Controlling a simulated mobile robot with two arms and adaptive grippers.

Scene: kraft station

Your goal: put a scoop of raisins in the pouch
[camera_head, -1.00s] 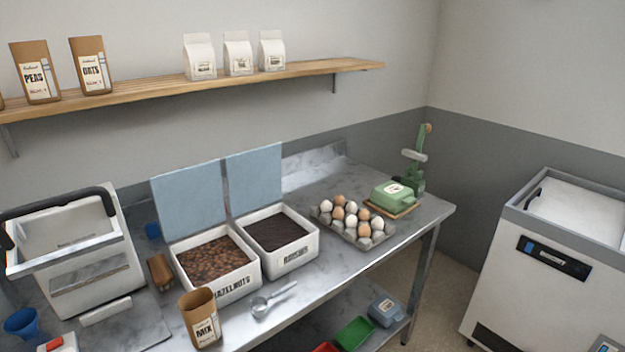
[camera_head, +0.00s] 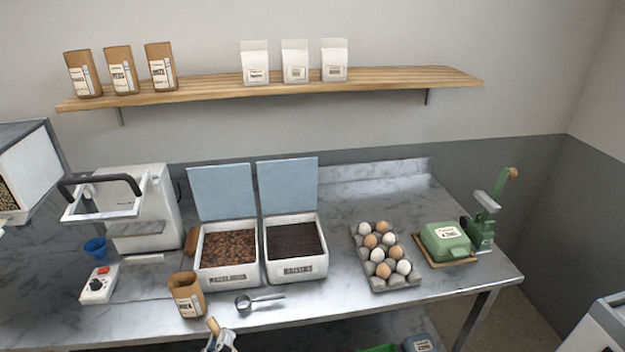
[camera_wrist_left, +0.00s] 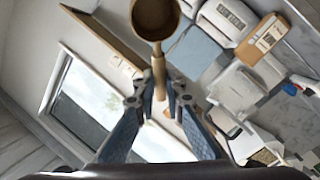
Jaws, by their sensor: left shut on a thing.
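The open brown pouch (camera_head: 187,297), labelled MIX, stands upright on the counter. The raisins bin (camera_head: 297,270) stands behind and right of it, its blue lid up, full of dark raisins (camera_head: 292,240). A metal scoop (camera_head: 258,302) lies on the counter in front of the bins. My left gripper (camera_head: 219,342) is at the bottom edge, in front of the pouch, with a wooden tip showing. In the left wrist view my left gripper (camera_wrist_left: 160,88) is shut on the handle of a wooden scoop-like tool (camera_wrist_left: 155,18) with a round cup. My right gripper is not in view.
The hazelnuts bin (camera_head: 229,277) stands left of the raisins. The front right counter is clear.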

